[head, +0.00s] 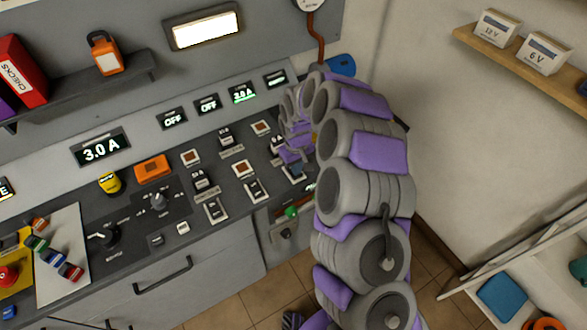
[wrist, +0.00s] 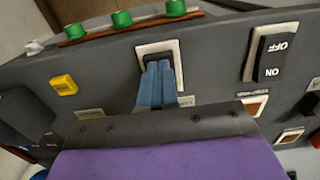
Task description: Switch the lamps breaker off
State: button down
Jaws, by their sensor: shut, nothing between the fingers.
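My gripper (wrist: 158,70) is shut and empty, its blue-grey fingertips over a dark rocker switch in a pale frame (wrist: 141,50). They hide much of that rocker, and I cannot tell whether they press it. In the head view my gripper (head: 296,166) is at the right end of the sloped control panel (head: 135,208), partly hidden by my arm. A neighbouring rocker (wrist: 272,58) marked OFF and ON is clear of the fingers. The switch labels are too small or blurred to read, so I cannot tell which is the lamps breaker.
Green knobs (wrist: 121,18) stand on a strip by the panel's edge. A yellow button (wrist: 64,84) is left of the fingers.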

jog(key=shift+f, duration=0.15)
jog(key=shift+r, duration=0.6)
jog(key=shift+r+p, duration=1.1)
jog(key=shift+r, duration=1.75)
